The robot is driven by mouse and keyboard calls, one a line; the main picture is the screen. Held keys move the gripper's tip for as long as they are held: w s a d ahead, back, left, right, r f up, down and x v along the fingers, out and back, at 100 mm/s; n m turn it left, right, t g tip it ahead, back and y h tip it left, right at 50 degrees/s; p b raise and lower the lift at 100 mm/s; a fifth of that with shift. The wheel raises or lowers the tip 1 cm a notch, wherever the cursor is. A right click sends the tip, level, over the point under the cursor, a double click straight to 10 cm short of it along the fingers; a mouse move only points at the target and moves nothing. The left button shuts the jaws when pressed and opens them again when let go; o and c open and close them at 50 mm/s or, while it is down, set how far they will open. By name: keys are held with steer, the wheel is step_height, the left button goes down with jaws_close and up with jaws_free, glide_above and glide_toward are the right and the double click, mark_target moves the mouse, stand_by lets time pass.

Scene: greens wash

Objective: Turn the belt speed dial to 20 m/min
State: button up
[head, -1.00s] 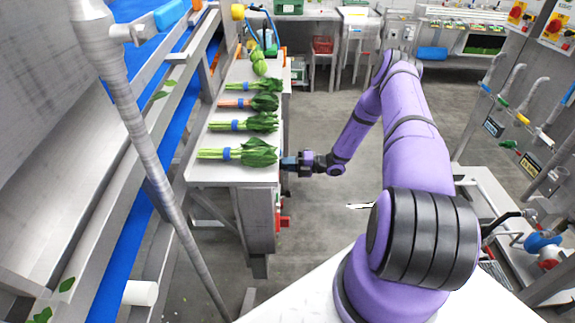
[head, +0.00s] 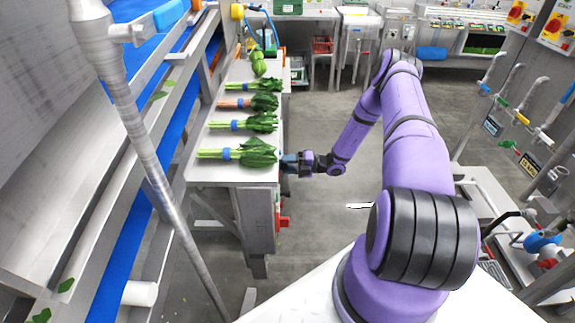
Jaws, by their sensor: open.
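My gripper (head: 288,164) is at the right side of the steel table, close to the table's edge and pointing left toward it. Its fingertips are small in the view and partly lost against the table edge. It holds nothing that I can see. A red part (head: 282,222) sits on the right side of the table's frame, below my gripper. The belt speed dial cannot be made out; the table's right side panel faces away from this view. A blue belt (head: 118,255) runs along the left.
Several bunches of greens with blue bands (head: 238,153) lie on the steel table (head: 200,172). A thin metal pole (head: 150,160) stands at left. Hoses and valves (head: 520,120) are at right.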

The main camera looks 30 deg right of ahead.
steer(key=v, duration=1)
steer(key=shift+s+d, duration=0.2)
steer(key=shift+d, duration=0.1)
